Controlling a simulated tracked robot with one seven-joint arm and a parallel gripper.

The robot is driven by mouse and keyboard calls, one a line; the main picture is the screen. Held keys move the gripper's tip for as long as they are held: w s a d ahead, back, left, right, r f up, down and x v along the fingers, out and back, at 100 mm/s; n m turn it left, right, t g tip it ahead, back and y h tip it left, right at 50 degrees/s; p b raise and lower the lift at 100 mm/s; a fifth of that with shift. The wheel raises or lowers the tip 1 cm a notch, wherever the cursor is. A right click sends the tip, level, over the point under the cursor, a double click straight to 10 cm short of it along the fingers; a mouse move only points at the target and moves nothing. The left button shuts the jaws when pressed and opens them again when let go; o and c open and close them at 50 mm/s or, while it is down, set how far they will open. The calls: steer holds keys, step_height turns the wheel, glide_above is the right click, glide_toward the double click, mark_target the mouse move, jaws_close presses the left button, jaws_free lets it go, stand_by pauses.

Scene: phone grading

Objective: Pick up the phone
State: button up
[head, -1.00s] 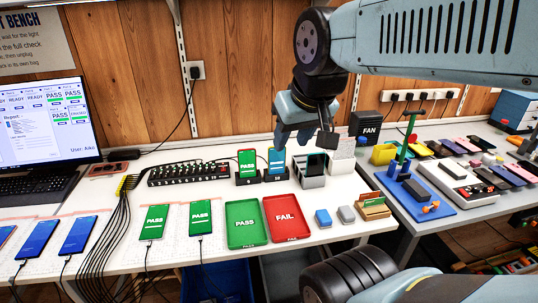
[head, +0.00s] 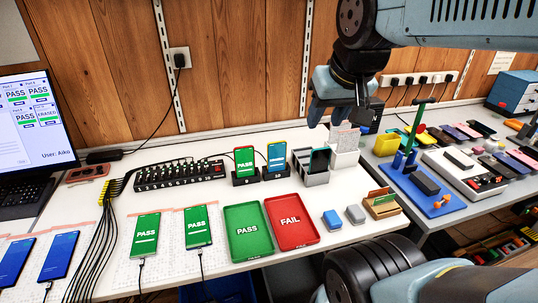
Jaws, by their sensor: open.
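Several phones are in the head view, and I cannot tell which one the task means. A phone with a green PASS screen (head: 145,235) and another PASS phone (head: 198,226) lie on the white bench with cables at their lower ends. Two blue-screen phones, one of them here (head: 62,258), lie at the lower left. A green-screen phone (head: 245,161) and a blue-screen phone (head: 277,157) stand upright in black docks. A dark phone (head: 319,160) leans in a grey slotted holder (head: 303,167). My gripper (head: 338,122) is open and empty, above and behind the holder.
A green PASS tray (head: 248,256) and a red FAIL tray (head: 315,235) lie at the bench front. A black port hub (head: 180,175) with cables stands behind. A blue block (head: 332,219) and a wooden card holder (head: 383,205) are at right. A laptop (head: 25,130) is at left.

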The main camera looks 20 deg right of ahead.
steer(key=w+d+m+g, duration=0.15)
steer(key=w+m, duration=0.25)
steer(key=w, duration=0.4)
steer(key=m+g+h, duration=0.4)
steer(key=m, duration=0.9)
glide_above(279, 147)
steer(key=a, duration=0.5)
step_height(279, 147, down, 17)
steer(key=shift+h, duration=0.3)
steer(key=x, duration=1.3)
steer(key=shift+w+f, duration=0.15)
steer(key=shift+w, duration=0.25)
jaws_close()
